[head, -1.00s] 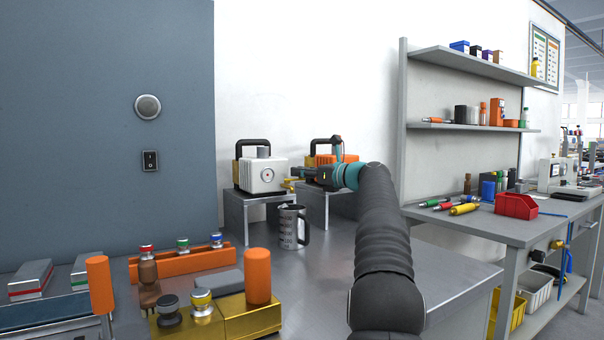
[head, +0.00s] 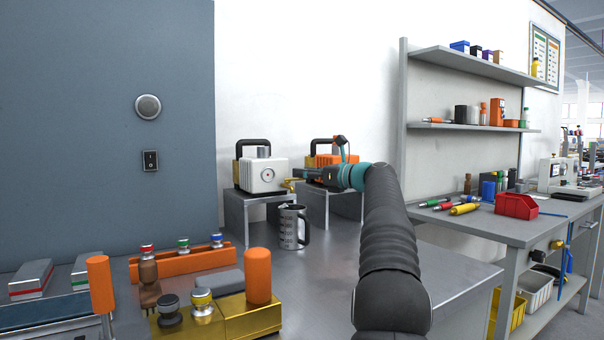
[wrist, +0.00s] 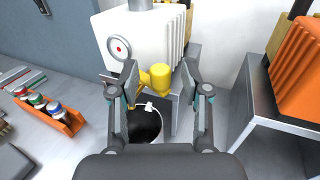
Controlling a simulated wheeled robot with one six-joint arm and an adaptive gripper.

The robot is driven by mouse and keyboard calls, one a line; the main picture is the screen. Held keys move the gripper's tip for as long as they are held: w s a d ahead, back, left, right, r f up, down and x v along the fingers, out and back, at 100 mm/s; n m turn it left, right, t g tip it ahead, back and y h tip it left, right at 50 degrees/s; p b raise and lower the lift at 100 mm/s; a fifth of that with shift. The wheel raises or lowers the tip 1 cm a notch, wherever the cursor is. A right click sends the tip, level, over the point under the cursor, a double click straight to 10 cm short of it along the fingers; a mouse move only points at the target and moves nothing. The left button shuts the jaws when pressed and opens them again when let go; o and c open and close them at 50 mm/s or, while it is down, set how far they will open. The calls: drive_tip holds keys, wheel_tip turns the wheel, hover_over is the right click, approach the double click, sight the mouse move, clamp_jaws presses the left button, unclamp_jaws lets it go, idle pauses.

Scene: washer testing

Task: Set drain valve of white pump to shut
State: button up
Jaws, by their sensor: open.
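The white pump (head: 264,175) stands on a metal stand at the back of the bench, with a round gauge on its front. It also shows in the wrist view (wrist: 150,40). Its yellow drain valve (wrist: 158,78) sticks out low on the pump, and a small part of the brass fitting shows in the head view (head: 288,184). My gripper (wrist: 158,82) is open, with one finger on each side of the yellow valve. I cannot tell whether the fingers touch it. The valve's handle position is not clear.
A dark measuring jug (head: 292,228) stands below the valve. An orange pump (head: 340,160) stands on a second stand (head: 345,205) to the right. An orange rack (head: 185,262) with several small bottles is at the front left. The bench's right part is clear.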

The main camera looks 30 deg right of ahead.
drive_tip(key=v, duration=1)
drive_tip(key=shift+s, duration=0.25)
